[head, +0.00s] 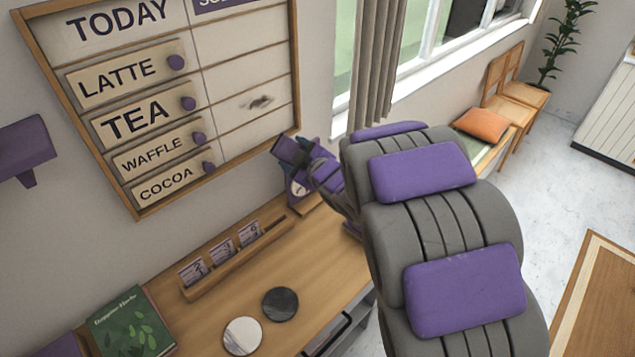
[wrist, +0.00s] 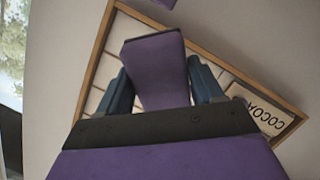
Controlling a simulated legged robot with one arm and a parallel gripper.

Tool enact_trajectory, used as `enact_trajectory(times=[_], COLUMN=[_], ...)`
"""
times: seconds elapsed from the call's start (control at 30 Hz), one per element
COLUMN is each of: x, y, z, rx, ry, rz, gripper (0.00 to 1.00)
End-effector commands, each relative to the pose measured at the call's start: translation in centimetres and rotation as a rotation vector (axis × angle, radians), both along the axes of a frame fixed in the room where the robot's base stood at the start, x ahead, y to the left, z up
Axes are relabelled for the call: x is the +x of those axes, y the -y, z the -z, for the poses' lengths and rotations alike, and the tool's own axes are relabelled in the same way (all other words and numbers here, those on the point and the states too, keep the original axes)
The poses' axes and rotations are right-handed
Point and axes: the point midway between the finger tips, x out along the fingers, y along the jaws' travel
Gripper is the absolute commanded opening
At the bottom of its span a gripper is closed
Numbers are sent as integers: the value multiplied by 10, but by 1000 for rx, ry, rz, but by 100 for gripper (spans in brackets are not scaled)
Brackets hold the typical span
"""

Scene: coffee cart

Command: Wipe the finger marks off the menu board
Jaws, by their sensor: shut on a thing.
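The menu board (head: 240,71) hangs on the wall at the upper left, wood-framed, with TODAY at the top and item plates in its left column. A dark grey smudge (head: 258,102) marks a blank panel in the right column. My gripper (head: 291,158) is beside the board's lower right corner. In the wrist view its two dark blue fingers (wrist: 160,84) are shut on a purple block (wrist: 155,62), which flares at its far end. The board (wrist: 235,62) is behind them, tilted, with the COCOA plate (wrist: 263,114) at right. I cannot tell whether the block touches the board.
The wooden counter (head: 325,255) below holds a card rack (head: 240,262), a green book (head: 132,325), a white disc (head: 242,336) and a dark disc (head: 280,304). A curtain (head: 376,65) hangs right of the board. A purple wall fixture (head: 25,148) is at left.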

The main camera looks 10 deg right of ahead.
Motion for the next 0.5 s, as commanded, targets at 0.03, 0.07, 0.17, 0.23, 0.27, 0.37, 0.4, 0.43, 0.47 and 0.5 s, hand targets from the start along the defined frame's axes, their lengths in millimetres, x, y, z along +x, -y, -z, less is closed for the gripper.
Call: enact_trajectory(times=[0.03, 0.07, 0.17, 0.23, 0.27, 0.37, 0.4, 0.43, 0.47, 0.5], x=[2, 2, 2, 1, 0, -2, -2, -2, -3, -2], y=[-10, -15, -32, -42, -45, -54, -56, -57, -58, -59], z=[-13, -21, -43, -57, -62, -73, -76, -77, -79, -80], rx=[21, 33, 69, 90, 96, 112, 117, 120, 121, 123], ry=[41, 64, 123, 156, 166, 189, 195, 198, 201, 203], rz=[-31, -48, -101, -133, -143, -170, -177, -181, -183, -187], gripper=[42, 42, 42, 42, 42, 42, 42, 42, 42, 42])
